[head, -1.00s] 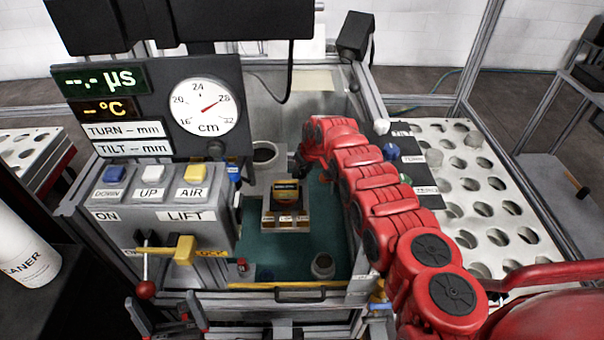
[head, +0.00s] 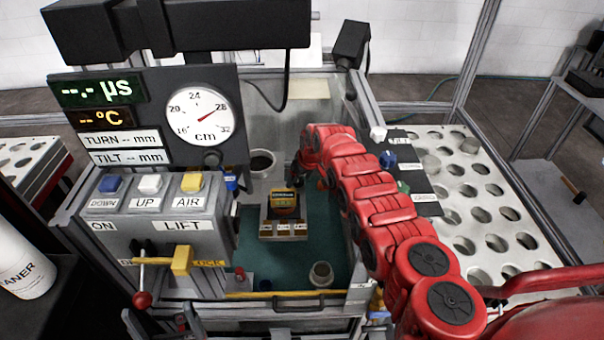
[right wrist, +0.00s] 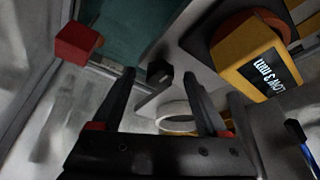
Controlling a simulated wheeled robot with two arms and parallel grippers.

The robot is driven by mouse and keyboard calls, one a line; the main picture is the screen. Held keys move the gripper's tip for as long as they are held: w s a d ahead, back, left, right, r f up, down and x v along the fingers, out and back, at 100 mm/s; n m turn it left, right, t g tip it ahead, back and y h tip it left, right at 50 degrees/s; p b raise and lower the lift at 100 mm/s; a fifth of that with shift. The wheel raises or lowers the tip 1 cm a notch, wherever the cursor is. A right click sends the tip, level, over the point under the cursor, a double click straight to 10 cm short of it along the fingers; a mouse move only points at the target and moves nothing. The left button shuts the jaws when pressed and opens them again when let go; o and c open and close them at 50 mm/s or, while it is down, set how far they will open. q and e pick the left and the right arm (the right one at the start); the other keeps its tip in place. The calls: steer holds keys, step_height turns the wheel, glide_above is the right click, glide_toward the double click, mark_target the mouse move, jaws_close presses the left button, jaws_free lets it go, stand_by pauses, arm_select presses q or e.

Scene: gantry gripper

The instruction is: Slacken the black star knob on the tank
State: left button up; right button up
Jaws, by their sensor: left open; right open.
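A small dark knob-like piece (right wrist: 158,71) shows in the right wrist view on a grey bar, between and beyond my right fingertips; I cannot make out a star shape. My right gripper (right wrist: 158,78) is open, with its two black fingers apart and nothing held. In the head view my right arm reaches over the right side of the tank (head: 340,256), and its gripper (head: 303,172) is mostly hidden behind the arm near the back wall. My left gripper (head: 160,322) is open at the bottom left, low in front of the control box, partly cut off by the frame.
A yellow block (right wrist: 250,62) with a "LOW 3 mm" label and a red block (right wrist: 78,42) lie close to my right gripper. In the tank stand a small device (head: 284,203) and a grey cup (head: 321,273). A control box (head: 160,225) and a perforated rack (head: 470,215) flank it.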

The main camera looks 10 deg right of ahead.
steer(key=shift+s+d+r+p, duration=0.15)
steer(key=shift+d+r+p, duration=0.05)
steer(key=shift+r+p, duration=0.25)
steer(key=p+v, duration=0.1)
steer(key=v, duration=0.3)
steer(key=shift+r, duration=0.15)
steer(key=b+v, duration=0.2)
steer(key=v, duration=1)
steer(key=shift+b, duration=0.4)
steer(key=shift+s, duration=0.1)
